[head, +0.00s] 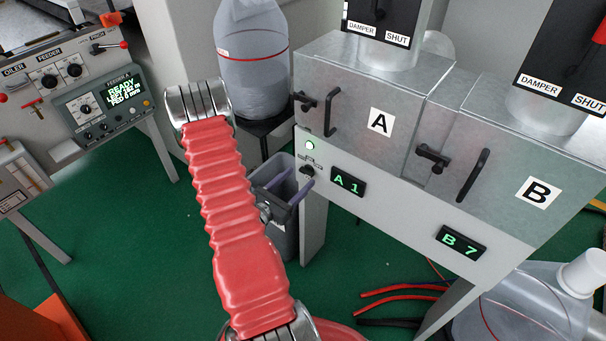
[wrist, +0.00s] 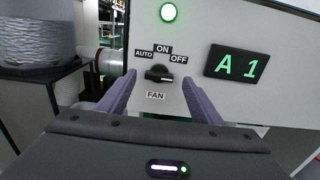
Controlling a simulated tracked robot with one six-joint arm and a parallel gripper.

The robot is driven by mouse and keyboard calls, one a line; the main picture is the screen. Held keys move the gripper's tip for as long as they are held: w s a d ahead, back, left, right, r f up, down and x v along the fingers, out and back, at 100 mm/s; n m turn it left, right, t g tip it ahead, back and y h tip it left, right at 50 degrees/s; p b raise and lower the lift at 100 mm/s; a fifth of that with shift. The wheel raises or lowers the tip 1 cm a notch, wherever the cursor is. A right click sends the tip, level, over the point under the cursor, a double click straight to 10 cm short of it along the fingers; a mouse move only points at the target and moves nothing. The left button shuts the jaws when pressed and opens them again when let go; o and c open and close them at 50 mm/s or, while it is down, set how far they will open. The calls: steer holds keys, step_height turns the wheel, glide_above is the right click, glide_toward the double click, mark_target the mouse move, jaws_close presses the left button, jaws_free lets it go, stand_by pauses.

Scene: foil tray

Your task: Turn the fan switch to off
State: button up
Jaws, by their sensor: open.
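The fan switch (wrist: 158,73) is a black knob on the pale panel, with FAN below it and AUTO, ON and OFF around its top from left to right. Its handle looks roughly level, with a pale mark along it; I cannot tell for sure which label it points at. In the head view the switch (head: 307,170) is small, below a lit green lamp (head: 310,146). My gripper (wrist: 159,80) is open, its two purple fingers on either side of the knob with gaps showing. In the head view my gripper (head: 298,176) is close in front of the panel.
The A 1 display (wrist: 237,64) is right of the switch, and the B 7 display (head: 461,242) is farther right. Metal boxes with handles stand above the panel. A grey bag-like container (head: 252,60) stands on a stand at the left.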

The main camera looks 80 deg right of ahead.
mark_target(305, 173)
steer(key=shift+x, duration=1.7)
